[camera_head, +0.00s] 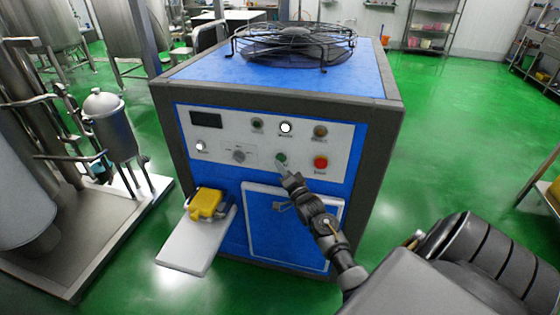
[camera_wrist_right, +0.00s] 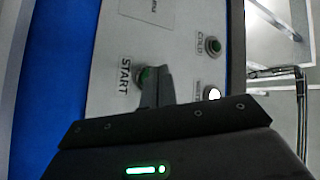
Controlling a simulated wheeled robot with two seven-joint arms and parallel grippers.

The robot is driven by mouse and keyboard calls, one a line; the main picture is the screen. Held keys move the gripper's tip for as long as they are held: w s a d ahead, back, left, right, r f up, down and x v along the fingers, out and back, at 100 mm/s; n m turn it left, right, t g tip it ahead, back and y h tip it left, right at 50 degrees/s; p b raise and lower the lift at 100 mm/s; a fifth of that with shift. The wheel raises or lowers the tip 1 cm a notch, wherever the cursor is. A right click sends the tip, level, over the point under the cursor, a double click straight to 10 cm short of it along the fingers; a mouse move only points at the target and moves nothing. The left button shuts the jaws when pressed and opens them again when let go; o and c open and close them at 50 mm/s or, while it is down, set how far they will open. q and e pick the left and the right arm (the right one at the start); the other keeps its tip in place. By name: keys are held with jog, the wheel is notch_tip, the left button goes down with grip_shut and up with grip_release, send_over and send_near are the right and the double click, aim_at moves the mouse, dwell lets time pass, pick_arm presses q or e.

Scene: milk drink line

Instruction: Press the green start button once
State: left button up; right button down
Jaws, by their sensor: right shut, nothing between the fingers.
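The green start button (camera_head: 281,157) sits low in the middle of the white control panel on the blue machine. In the right wrist view the green button (camera_wrist_right: 146,73) shows beside the printed START label, partly covered by my fingers. My right gripper (camera_head: 284,169) is shut and empty, with its tips right at the button. In the wrist view my right gripper (camera_wrist_right: 158,80) overlaps the button's edge. I cannot tell whether the tips touch it or whether it is pushed in. My left gripper is not in view.
A red button (camera_head: 320,162) is to the right of the start button, and a grey knob (camera_head: 239,156) to its left. A lit white lamp (camera_head: 285,127) is above. A yellow device (camera_head: 207,203) sits at the machine's lower left. A fan guard (camera_head: 295,43) is on top.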

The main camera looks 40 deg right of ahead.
jog(key=shift+w+d, duration=0.25)
jog(key=shift+d, duration=0.05)
jog(key=shift+w+d, duration=0.2)
jog(key=shift+d, duration=0.15)
dwell(0.7)
jog(key=shift+a+r, duration=0.1)
jog(key=shift+a, duration=0.05)
jog(key=shift+s+a+p, duration=0.4)
jog(key=shift+s+a, duration=0.1)
jog(key=shift+a, duration=0.1)
dwell(0.3)
jog(key=s+a+p, duration=0.1)
jog(key=a, duration=0.1)
jog(key=s+a+p, duration=0.1)
jog(key=a+p, duration=0.1)
jog(key=shift+s, duration=0.4)
dwell(0.7)
